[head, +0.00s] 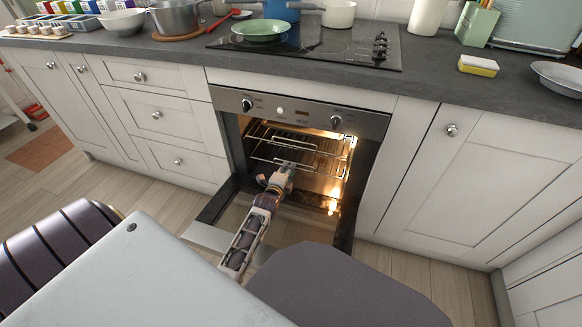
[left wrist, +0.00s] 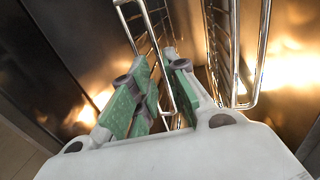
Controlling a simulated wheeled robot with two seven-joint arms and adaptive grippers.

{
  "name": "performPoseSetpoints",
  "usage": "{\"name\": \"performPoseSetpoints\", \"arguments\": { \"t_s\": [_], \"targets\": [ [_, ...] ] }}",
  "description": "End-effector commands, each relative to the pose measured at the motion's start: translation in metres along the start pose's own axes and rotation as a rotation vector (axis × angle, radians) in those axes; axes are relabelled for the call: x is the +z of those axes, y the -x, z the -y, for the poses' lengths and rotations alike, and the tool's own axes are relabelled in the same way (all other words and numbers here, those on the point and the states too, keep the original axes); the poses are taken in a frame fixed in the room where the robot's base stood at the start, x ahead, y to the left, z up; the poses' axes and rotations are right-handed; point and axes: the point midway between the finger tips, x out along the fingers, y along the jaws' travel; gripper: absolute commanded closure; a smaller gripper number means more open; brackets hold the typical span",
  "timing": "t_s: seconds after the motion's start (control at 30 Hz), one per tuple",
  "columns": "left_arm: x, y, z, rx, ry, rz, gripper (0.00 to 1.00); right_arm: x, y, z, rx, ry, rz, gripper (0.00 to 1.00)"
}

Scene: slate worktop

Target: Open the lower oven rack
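The oven (head: 290,112) stands open, its door (head: 215,238) folded down in front. Inside are wire racks, an upper one (head: 262,133) and a lower one (head: 318,176). My left gripper (head: 289,166) reaches over the door to the front of the lower rack. In the left wrist view, the green-padded fingers of my left gripper (left wrist: 158,68) point at a chrome rack wire (left wrist: 127,28), which runs down between or just behind them. Whether they pinch it is unclear. Another rack (left wrist: 264,25) shows to the right. My right gripper is not in view.
The slate worktop (head: 130,47) runs above the oven, with a hob (head: 340,50), pots and a green plate (head: 262,28). White drawers (head: 165,120) flank the oven on the left and a cupboard (head: 485,180) on the right. Lit oven walls (left wrist: 290,72) are close to the gripper.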

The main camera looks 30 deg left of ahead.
Motion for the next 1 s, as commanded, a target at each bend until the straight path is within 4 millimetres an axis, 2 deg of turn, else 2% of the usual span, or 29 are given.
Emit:
{"name": "performPoseSetpoints", "arguments": {
  "t_s": [0.2, 0.5, 0.97, 1.0],
  "targets": [
    [0.0, -0.02, 0.0, -0.001, 0.0, 0.0, 0.84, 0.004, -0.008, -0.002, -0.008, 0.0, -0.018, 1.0],
    [0.0, -0.039, -0.001, 0.0, -0.001, 0.001, 0.84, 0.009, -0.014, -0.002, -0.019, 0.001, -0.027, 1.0],
    [0.0, -0.043, 0.0, 0.0, 0.0, 0.0, 0.84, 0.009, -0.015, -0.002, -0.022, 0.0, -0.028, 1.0],
    [0.0, -0.043, 0.0, 0.0, 0.0, 0.0, 0.88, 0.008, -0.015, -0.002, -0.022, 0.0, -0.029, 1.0]
  ]
}}
